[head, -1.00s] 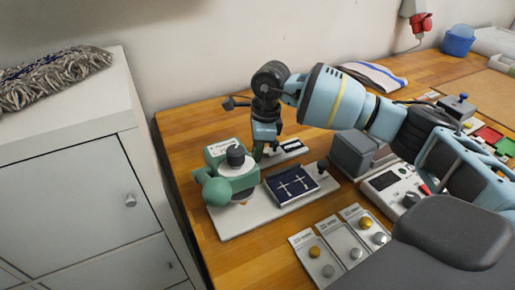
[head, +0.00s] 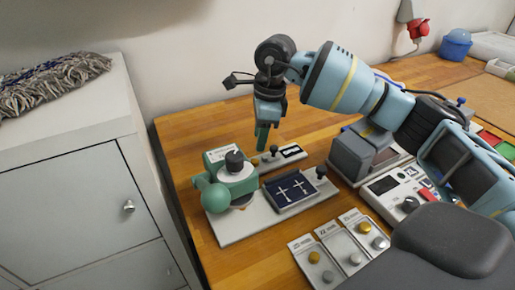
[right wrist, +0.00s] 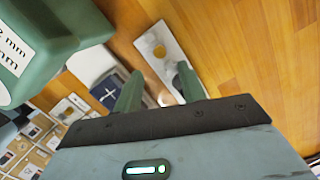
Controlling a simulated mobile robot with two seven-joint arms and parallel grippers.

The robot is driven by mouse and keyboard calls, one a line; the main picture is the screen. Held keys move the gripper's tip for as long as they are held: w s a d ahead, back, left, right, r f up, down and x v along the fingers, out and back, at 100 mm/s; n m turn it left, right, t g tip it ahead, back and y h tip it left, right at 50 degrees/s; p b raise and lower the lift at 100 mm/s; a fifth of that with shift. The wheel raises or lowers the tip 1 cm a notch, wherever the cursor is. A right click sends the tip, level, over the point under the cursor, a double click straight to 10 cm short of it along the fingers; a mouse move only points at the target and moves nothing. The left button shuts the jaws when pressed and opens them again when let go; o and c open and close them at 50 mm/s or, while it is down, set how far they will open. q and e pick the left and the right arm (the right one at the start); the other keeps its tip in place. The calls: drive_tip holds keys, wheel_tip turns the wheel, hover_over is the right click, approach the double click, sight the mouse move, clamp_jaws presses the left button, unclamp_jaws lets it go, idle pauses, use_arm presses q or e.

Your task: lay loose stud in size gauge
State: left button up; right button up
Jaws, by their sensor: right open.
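In the right wrist view, a pale plate (right wrist: 176,60) carries a round gold piece (right wrist: 158,50) that looks like the loose stud. I cannot tell whether it sits in a recess. My right gripper (head: 262,145) points down above the gauge, apart from it. Its fingers (right wrist: 158,88) are open in the right wrist view, one partly in front of the plate. My left gripper is not in view.
The green press (head: 236,180) stands on a white base left of a dark pad with white crosses (head: 290,190). Trays with gold and silver studs (head: 343,243) lie in front. A grey device (head: 385,187) stands right. Bare wood lies behind the press.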

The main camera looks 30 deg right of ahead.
drive_tip(key=shift+s+d+r, duration=0.1)
drive_tip(key=shift+d+r, duration=0.1)
drive_tip(key=shift+r, duration=1.15)
drive_tip(key=shift+s+d+r, duration=0.1)
drive_tip(key=shift+d+r, duration=0.05)
drive_tip(key=shift+r, duration=1.2)
drive_tip(key=shift+f, duration=0.1)
